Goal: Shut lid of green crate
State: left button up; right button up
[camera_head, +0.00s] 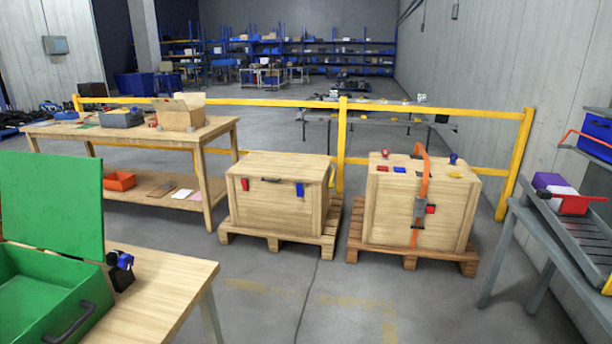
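The green crate (40,292) stands at the lower left on a wooden table, partly cut off by the picture's left and bottom edges. Its green lid (52,200) is open and stands nearly upright at the back of the crate. A dark handle (76,320) is on the crate's near right side. A small black and blue object (121,268) is beside the crate's right side. Neither of my grippers shows in the head view.
The wooden table (165,285) has bare room right of the crate. Two wooden boxes (278,210) (385,222) stand on pallets ahead. A yellow railing (343,145) runs behind them. A grey table (540,235) is at right. The floor between is clear.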

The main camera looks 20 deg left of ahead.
aim_at(55, 203)
jog(key=i+u, duration=0.35)
jog(key=i+l+u, duration=0.1)
jog(key=i+u, duration=0.25)
jog(key=i+l+u, duration=0.2)
jog(key=u, duration=0.15)
jog(key=i+l+u, duration=0.25)
jog(key=u, duration=0.25)
jog(key=i+l+u, duration=0.35)
jog(key=u, duration=0.15)
jog(key=i+l+u, duration=0.15)
jog(key=l+u, duration=0.35)
jog(key=i+l+u, duration=0.1)
jog(key=l+u, duration=0.2)
jog(key=u, duration=0.2)
jog(key=l+u, duration=0.3)
jog(key=i+l+u, duration=0.1)
jog(key=l+u, duration=0.2)
jog(key=l, duration=0.15)
